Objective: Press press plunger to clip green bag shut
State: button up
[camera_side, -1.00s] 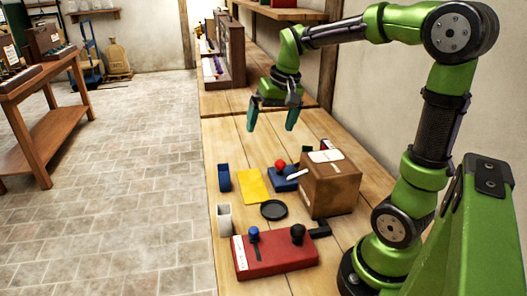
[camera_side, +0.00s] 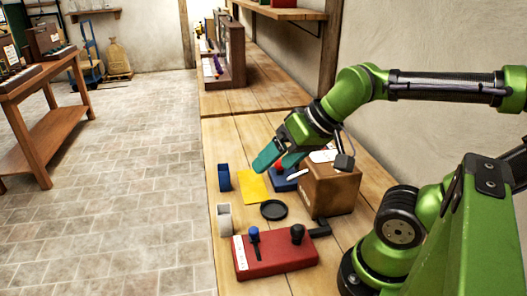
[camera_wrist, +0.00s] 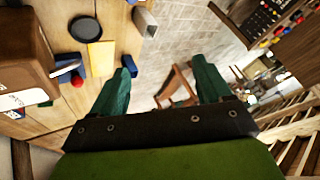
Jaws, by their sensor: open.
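My gripper (camera_side: 277,160) is open and empty, above the table beside the cardboard box. Its two teal fingers also show in the wrist view (camera_wrist: 161,72), with nothing between them. Below and behind the fingers is a blue block-like fixture (camera_side: 284,183) with a red knob (camera_side: 279,165), partly hidden by the gripper. A red base (camera_side: 275,258) at the front of the table carries a blue knob (camera_side: 253,231) and a black knob (camera_side: 297,233). I cannot tell which knob is the press plunger. I see no green bag in either view.
A cardboard box (camera_side: 330,190) stands right of the fixture, close to my arm.

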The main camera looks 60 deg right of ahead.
grip_shut()
dwell(1.4)
